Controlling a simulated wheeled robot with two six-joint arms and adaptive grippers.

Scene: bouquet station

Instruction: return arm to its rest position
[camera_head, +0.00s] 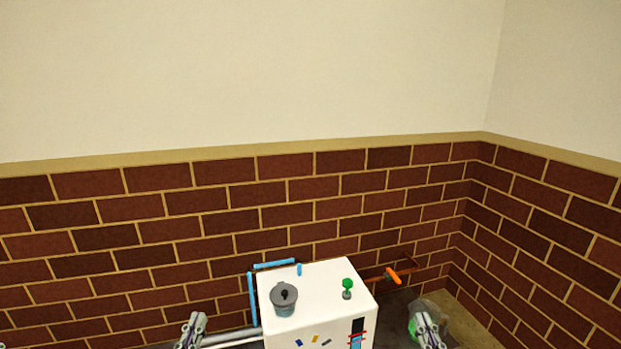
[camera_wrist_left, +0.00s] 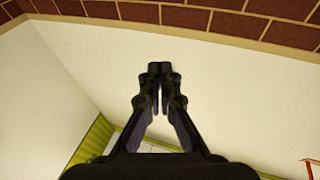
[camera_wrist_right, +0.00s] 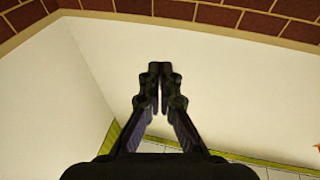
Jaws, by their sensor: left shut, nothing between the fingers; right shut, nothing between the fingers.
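My left gripper (camera_head: 193,328) is at the bottom of the head view, left of a white box-shaped station (camera_head: 318,300). It is shut and empty; its closed fingers also show in the left wrist view (camera_wrist_left: 160,72). My right gripper (camera_head: 426,330) is at the bottom right of the head view, right of the white station. It is shut and empty, with its fingers together in the right wrist view (camera_wrist_right: 160,72). Neither gripper touches the station as far as I can see.
On the white station stand a grey lidded pot (camera_head: 284,299) and a small green-topped item (camera_head: 347,288). Blue bars (camera_head: 252,297) run along its left side. An orange item (camera_head: 393,276) lies behind it on the right. A green and clear object (camera_head: 413,330) is partly hidden by my right gripper.

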